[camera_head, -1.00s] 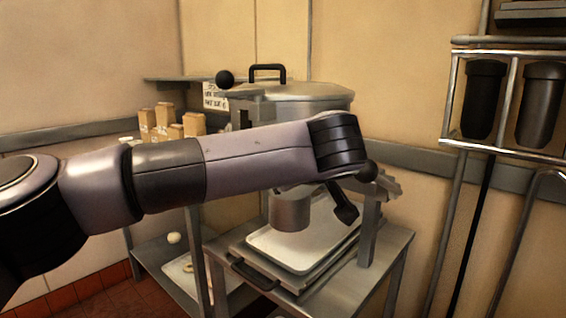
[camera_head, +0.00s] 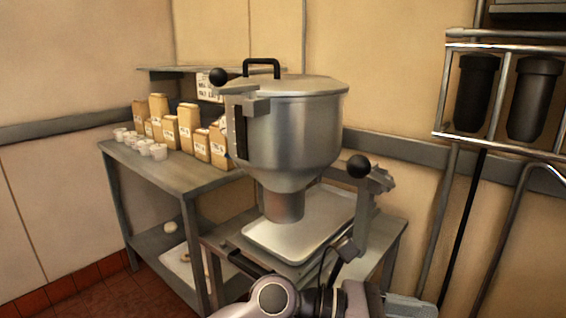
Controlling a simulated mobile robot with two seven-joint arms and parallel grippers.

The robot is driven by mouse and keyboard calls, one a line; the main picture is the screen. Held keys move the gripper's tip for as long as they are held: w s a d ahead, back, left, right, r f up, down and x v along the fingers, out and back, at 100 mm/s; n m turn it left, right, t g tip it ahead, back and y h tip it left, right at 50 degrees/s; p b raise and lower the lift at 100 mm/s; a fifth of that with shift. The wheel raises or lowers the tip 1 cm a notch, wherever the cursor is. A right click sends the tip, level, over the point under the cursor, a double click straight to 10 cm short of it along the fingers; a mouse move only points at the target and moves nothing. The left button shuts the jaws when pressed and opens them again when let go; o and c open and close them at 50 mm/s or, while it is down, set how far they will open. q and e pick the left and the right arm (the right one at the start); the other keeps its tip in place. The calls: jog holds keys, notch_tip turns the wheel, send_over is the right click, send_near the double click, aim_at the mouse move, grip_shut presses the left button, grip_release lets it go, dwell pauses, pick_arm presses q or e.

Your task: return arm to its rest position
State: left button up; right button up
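Part of my own arm shows at the bottom edge, low in front of the cart, as rounded purple-grey and dark links. I cannot tell which arm it belongs to. No gripper fingertips can be made out, so neither gripper's opening shows. The steel glaze hopper (camera_head: 291,135) stands clear behind the arm, with its flat lid (camera_head: 300,87) on and a black handle on top. Its spout (camera_head: 284,206) points down over a pale tray (camera_head: 322,212) on the metal cart (camera_head: 385,235).
A metal shelf table (camera_head: 165,172) at left bears several paper bags (camera_head: 186,125) and small white cups (camera_head: 140,143). A ball-ended lever (camera_head: 358,167) sticks up at the machine's right. A metal rack (camera_head: 497,138) with dark cylinders stands at right. Floor at lower left is clear.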

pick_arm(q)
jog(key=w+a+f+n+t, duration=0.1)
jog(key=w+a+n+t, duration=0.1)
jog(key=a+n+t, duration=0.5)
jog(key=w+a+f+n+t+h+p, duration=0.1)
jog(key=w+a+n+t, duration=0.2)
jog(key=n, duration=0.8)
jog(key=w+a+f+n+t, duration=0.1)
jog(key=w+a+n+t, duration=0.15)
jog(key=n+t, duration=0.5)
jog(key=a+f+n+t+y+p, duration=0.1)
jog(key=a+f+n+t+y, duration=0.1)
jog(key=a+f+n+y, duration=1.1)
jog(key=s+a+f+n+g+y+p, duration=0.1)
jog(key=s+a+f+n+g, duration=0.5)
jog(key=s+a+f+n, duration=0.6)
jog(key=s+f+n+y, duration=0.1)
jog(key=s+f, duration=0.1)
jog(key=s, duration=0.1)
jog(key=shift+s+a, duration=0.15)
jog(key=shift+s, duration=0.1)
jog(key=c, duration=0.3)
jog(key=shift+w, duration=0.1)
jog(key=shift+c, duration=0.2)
